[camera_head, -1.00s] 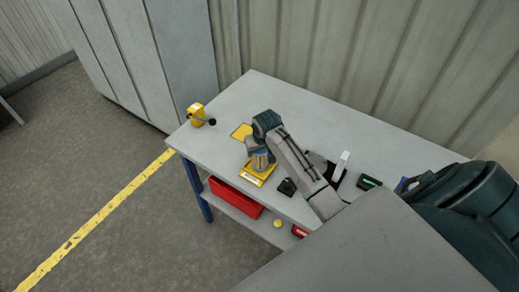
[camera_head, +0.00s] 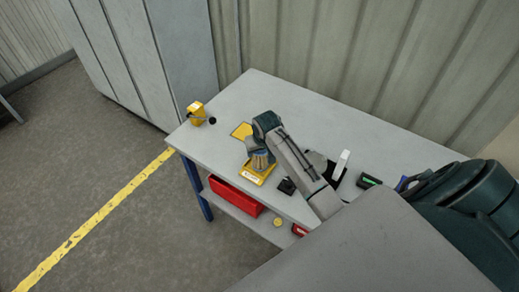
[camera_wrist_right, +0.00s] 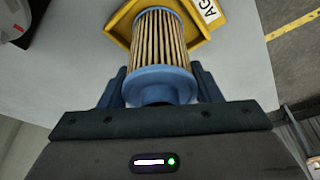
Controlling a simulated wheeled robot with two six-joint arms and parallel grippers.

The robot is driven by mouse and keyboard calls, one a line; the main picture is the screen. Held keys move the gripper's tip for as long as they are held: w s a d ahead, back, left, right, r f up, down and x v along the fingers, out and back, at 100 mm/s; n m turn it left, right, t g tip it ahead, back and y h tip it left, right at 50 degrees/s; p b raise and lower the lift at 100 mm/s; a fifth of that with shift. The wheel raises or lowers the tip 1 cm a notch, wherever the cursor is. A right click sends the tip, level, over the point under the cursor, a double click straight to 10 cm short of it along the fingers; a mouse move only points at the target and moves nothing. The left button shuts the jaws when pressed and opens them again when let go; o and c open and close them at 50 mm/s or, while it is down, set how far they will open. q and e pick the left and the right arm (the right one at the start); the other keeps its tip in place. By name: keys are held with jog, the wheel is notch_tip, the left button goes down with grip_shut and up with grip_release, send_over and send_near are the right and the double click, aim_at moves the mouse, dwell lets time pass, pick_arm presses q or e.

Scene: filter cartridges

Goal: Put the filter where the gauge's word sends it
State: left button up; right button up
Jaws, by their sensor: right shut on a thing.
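The filter (camera_wrist_right: 158,48), with tan pleats and a blue end cap, is between the fingers of my right gripper (camera_wrist_right: 160,88). My right gripper is shut on the filter's near end. In the head view the filter (camera_head: 261,160) is at a yellow tray (camera_head: 255,181) near the table's front edge. I cannot tell whether the filter touches the tray floor. A small black device with a green display (camera_head: 368,181) is right of my arm; its word is unreadable.
A yellow box (camera_head: 196,113) with a black knob stands at the table's left corner. A flat yellow patch (camera_head: 241,131) lies behind the tray. A small black object (camera_head: 287,186) is close right of the tray. A red bin (camera_head: 235,195) is on the lower shelf. The table's back is clear.

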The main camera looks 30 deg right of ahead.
jog(key=o, duration=1.5)
jog(key=shift+c, duration=0.2)
jog(key=shift+r, duration=0.2)
jog(key=shift+r, duration=0.85)
jog(key=shift+r, duration=3.25)
